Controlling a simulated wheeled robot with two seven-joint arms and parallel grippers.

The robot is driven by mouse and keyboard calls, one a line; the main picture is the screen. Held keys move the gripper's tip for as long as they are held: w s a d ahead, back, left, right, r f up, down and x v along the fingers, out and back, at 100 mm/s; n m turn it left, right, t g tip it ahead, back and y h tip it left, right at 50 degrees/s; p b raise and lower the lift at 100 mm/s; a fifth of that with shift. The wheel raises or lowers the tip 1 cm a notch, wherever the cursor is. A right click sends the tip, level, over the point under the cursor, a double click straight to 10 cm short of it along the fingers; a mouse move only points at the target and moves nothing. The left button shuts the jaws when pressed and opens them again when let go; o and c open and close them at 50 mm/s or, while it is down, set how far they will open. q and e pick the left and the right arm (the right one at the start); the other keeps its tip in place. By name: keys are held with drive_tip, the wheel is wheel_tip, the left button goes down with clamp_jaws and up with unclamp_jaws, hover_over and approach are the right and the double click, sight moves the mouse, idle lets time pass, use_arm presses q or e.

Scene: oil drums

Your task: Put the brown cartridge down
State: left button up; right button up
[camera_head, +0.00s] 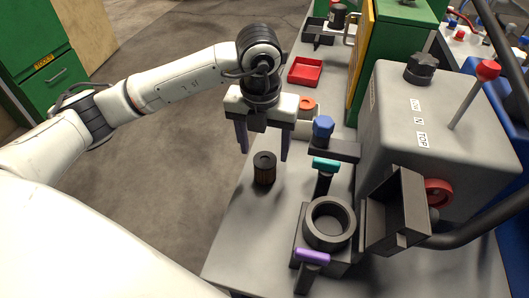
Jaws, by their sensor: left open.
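The brown cartridge (264,169) stands upright on the grey bench (240,237) near its left edge. It is a short cylinder with a dark top and a hole in the middle. My left gripper (263,150) comes in from the left and points down above and just behind the cartridge. Its two dark fingers are spread wide, one on each side, and hold nothing. I cannot tell how far the fingertips are from the cartridge. My right gripper does not show.
A black ring-shaped holder (330,222) with a purple-handled clamp (312,256) stands to the right. Blue and teal knobs rise behind it. A grey machine housing (440,130) fills the right. A red tray (305,71) lies farther back. The bench's front left is clear.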

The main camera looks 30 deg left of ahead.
use_arm(q)
wheel_tip(320, 180, up, 9)
drive_tip(key=s, duration=0.1)
drive_tip(key=shift+d+f, duration=0.15)
